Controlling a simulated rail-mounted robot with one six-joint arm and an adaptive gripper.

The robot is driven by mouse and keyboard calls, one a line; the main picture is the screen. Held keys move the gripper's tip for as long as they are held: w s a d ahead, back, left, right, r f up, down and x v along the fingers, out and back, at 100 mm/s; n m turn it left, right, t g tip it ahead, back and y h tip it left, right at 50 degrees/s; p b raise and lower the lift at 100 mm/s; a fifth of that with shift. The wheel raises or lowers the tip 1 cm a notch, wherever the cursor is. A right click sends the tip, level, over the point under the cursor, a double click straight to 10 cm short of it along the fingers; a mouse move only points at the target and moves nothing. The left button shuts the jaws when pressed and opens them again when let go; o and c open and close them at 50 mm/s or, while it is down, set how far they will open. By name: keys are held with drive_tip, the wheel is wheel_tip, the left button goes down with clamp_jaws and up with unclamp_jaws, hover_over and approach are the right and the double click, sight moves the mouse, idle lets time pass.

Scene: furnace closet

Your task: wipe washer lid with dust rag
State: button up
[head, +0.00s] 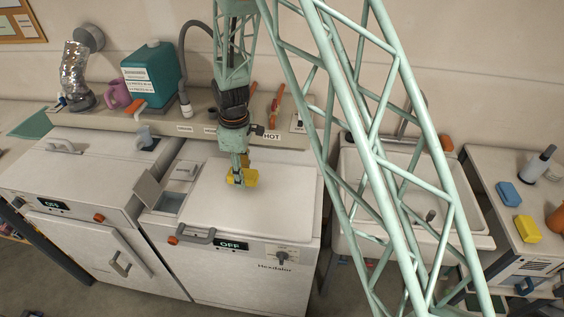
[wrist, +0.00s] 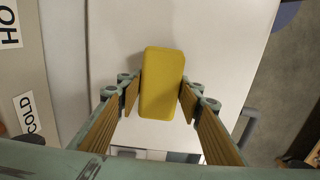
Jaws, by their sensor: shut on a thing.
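The washer is the white machine with an OFF display, and its flat white lid (head: 275,195) is closed in the head view. The lid also fills much of the wrist view (wrist: 225,50). My gripper (head: 240,175) is over the lid's back left part, pointing down. It is shut on a yellow block (head: 249,178), with a finger on each side of it in the wrist view (wrist: 162,82). The block looks like a sponge; I see no loose cloth. It is at or just above the lid; I cannot tell if they touch.
A ledge (head: 205,127) with hoses, valves and a HOT label runs behind the washer. An open dispenser flap (head: 148,188) stands at the lid's left. A sink (head: 360,165) is to the right, then a counter with blue (head: 508,193) and yellow (head: 527,229) blocks.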

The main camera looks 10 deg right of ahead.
drive_tip(key=shift+r, duration=0.4)
drive_tip(key=shift+w+r, duration=0.1)
drive_tip(key=shift+r, duration=0.1)
drive_tip(key=shift+r+p, duration=0.8)
drive_tip(key=shift+r, duration=1.15)
